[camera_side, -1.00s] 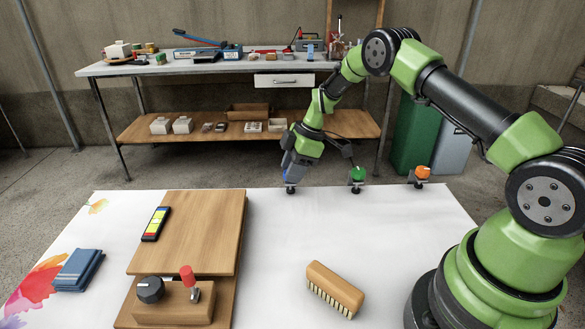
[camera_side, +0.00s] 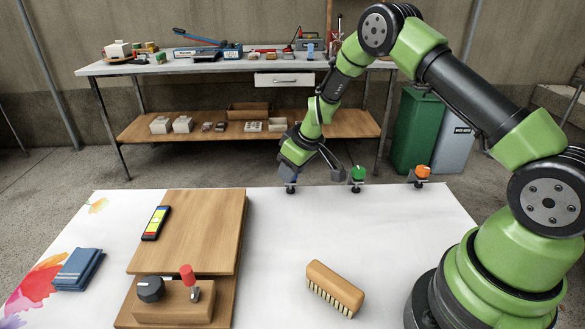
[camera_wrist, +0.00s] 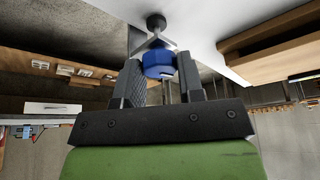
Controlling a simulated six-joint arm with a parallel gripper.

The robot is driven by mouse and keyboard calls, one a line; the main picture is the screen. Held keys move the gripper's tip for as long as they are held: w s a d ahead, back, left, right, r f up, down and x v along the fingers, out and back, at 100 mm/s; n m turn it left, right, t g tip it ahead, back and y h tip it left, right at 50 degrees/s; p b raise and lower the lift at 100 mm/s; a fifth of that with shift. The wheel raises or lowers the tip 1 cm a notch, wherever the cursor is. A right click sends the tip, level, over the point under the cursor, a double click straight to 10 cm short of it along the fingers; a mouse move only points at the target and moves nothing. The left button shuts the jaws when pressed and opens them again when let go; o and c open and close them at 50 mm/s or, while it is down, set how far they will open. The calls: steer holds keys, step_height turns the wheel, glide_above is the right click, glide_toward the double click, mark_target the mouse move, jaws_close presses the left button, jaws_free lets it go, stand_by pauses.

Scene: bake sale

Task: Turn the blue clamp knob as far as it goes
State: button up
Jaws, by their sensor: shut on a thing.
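The blue clamp knob (camera_wrist: 158,64) sits at the table's far edge, between the two jaws of my gripper (camera_wrist: 160,82) in the wrist view. In the side view the blue knob (camera_side: 287,175) is partly covered by my gripper (camera_side: 289,166), which is shut on it. The knob's dark foot (camera_wrist: 156,22) shows against the white table. The green knob (camera_side: 357,173) and the orange knob (camera_side: 422,172) stand on similar clamps to the right along the same edge.
A wooden brush (camera_side: 335,288) lies on the white table (camera_side: 300,235). A wooden board (camera_side: 205,230) carries a phone-like device (camera_side: 155,223); a block with a black dial (camera_side: 150,289) and red-capped lever (camera_side: 187,275) is in front. Folded blue cloth (camera_side: 78,269) lies left. Mid-table is clear.

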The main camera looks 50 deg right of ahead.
steer(key=shift+m+h, duration=0.4)
steer(key=shift+m, duration=0.9)
steer(key=o, duration=0.9)
steer(key=v, duration=1)
